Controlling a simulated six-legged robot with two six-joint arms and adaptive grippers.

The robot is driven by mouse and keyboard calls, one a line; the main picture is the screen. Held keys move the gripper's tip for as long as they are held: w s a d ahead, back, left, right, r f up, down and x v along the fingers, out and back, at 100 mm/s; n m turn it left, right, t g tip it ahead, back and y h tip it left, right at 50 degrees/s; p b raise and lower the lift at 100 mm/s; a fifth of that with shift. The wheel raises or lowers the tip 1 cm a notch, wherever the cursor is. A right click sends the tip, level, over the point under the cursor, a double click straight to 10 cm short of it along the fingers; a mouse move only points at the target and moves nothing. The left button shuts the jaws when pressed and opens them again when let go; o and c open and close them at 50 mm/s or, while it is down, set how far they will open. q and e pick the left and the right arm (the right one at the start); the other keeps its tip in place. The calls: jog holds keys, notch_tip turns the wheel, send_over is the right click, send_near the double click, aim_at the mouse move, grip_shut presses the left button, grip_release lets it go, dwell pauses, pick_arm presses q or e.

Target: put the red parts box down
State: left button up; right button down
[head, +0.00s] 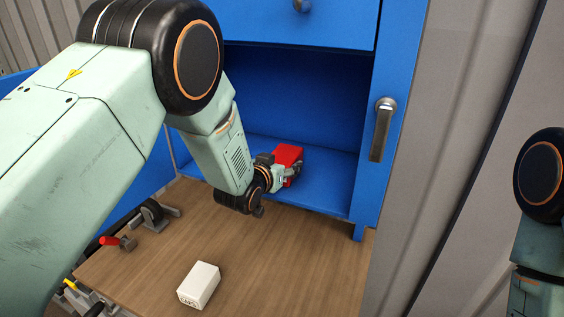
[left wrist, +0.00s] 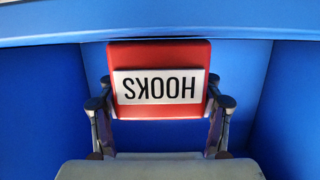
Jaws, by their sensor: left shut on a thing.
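The red parts box (head: 287,154) is inside the lower opening of the blue cabinet (head: 330,118), above or on its floor; I cannot tell if it touches. In the left wrist view the red parts box (left wrist: 160,52) shows a white label reading HOOKS, upside down. My left gripper (head: 282,175) is shut on the box, and its two fingers (left wrist: 160,106) press on the box's left and right sides. My right arm shows at the right edge of the head view, but its gripper is out of view.
A white box (head: 199,285) labelled CAPS stands on the wooden bench top (head: 250,250) in front of the cabinet. A clamp-like tool (head: 152,213) and a red-handled tool (head: 118,242) lie at the left. A handle (head: 382,130) sits on the cabinet's right side.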

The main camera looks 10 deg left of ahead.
pick_arm(q)
jog(key=shift+w+f, duration=0.1)
jog(key=shift+w, duration=0.05)
jog(key=shift+s+a, duration=0.2)
jog(key=shift+a, duration=0.05)
jog(key=shift+s+a, duration=0.1)
jog(key=shift+s, duration=0.15)
jog(key=o, duration=1.4)
jog(key=shift+w+d+f, duration=0.25)
jog(key=shift+w+d, duration=0.05)
jog(key=shift+w, duration=0.05)
jog(key=shift+s+a+r, duration=0.15)
jog(key=shift+s+a, duration=0.1)
jog(key=shift+d+r, duration=0.1)
jog(key=shift+r, duration=0.25)
jog(key=shift+s, duration=0.3)
jog(key=b+v, duration=0.1)
jog(key=v, duration=1)
jog(key=shift+s, duration=0.2)
pick_arm(e)
jog(key=shift+s+a+f, duration=0.15)
jog(key=shift+s+f, duration=0.1)
jog(key=shift+f, duration=0.35)
